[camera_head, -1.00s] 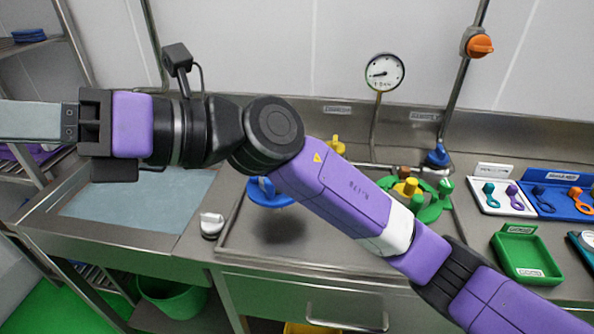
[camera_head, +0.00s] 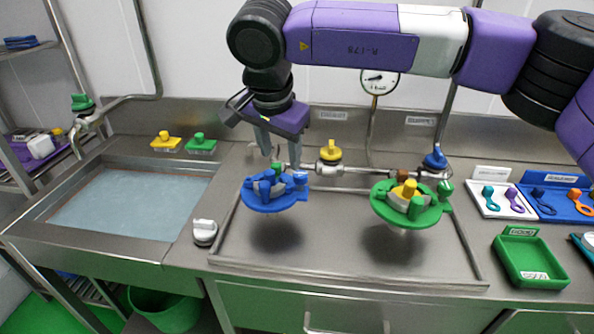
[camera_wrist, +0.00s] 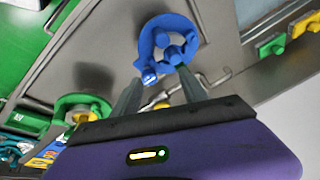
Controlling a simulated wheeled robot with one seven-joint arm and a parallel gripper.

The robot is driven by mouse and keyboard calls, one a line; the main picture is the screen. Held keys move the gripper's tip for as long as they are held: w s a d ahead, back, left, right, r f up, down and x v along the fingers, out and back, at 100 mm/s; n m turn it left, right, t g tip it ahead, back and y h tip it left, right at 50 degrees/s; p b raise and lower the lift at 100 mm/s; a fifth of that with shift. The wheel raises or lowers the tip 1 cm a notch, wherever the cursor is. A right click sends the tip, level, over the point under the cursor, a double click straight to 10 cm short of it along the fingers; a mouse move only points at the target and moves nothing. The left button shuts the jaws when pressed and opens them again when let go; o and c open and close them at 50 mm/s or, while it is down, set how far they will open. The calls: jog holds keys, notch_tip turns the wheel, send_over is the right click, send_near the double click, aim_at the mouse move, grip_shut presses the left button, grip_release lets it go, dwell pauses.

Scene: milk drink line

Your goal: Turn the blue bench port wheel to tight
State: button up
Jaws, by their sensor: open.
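My gripper (camera_head: 279,160) points down above and slightly behind the blue wheel. Its two fingers are apart with nothing between them, and they appear clear of the wheel. In the wrist view my gripper (camera_wrist: 160,82) has the wheel's hub ahead of the gap between its fingers. I cannot read any tightness mark on the wheel.
A green wheel (camera_head: 432,216) with a yellow knob stands to the right. A yellow valve (camera_head: 330,151) and pipe run behind the blue wheel, below a gauge (camera_head: 377,83). A white-topped knob (camera_head: 205,231) sits front left. The tray (camera_head: 340,262) is bare in front.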

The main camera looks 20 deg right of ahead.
aim_at(300, 173)
jog(key=shift+n+h, duration=0.6)
jog(key=shift+n, duration=0.2)
jog(key=shift+w+d+f, duration=0.25)
jog(key=shift+d+f, duration=0.55)
jog(key=shift+f, duration=0.35)
jog(key=shift+w+d+f, duration=0.2)
jog(key=shift+d+f, duration=0.6)
jog(key=shift+f, duration=0.3)
jog(key=shift+w+d+f, duration=0.25)
jog(key=shift+d+f, duration=0.55)
jog(key=shift+f, duration=0.35)
grip_shut()
